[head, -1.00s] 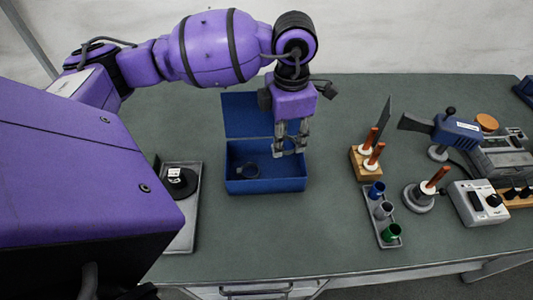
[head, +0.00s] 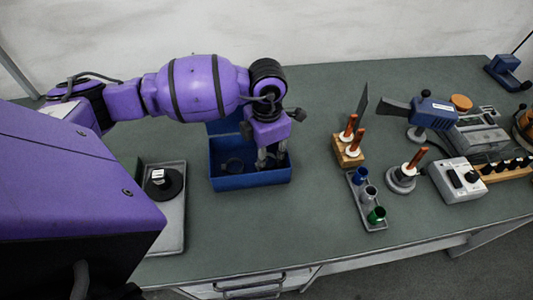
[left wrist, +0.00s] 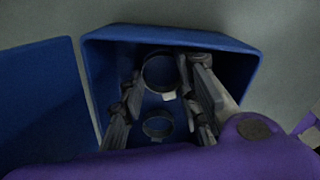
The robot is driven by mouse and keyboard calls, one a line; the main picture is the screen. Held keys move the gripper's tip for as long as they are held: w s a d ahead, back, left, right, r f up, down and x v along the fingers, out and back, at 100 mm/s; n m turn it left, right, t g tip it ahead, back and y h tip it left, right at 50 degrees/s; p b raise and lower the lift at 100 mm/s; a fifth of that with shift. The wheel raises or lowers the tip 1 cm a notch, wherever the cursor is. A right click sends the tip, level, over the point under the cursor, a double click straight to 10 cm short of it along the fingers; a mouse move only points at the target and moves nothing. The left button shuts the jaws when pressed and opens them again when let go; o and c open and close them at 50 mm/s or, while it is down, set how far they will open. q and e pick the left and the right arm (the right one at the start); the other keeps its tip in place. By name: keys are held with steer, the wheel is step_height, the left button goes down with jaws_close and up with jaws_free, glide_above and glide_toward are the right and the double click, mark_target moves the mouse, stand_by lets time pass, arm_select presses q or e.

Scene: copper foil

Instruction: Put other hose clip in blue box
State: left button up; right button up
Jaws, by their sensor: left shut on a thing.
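The open blue box (head: 250,182) stands on the bench in the head view, and its walls surround my gripper in the left wrist view (left wrist: 256,66). My left gripper (head: 272,158) reaches down into the right part of the box. In the left wrist view its fingers (left wrist: 160,78) are shut on a dark hose clip (left wrist: 146,76), a ring with a small pale tab. Another hose clip (left wrist: 146,131) lies in the box; it also shows in the left part of the box in the head view (head: 234,165). My right gripper is out of view.
A grey tray (head: 176,222) with a black round item is left of the box. To the right are a wooden block with copper-coloured rods (head: 347,152), a grey holder with coloured cups (head: 367,198) and a grey control box (head: 459,184). The bench between is clear.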

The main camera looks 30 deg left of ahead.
mark_target(267, 162)
arm_select(q)
steer(key=shift+f, duration=0.2)
steer(key=o, duration=1)
steer(key=shift+c, duration=0.2)
step_height(267, 162, up, 12)
steer(key=shift+r, duration=0.25)
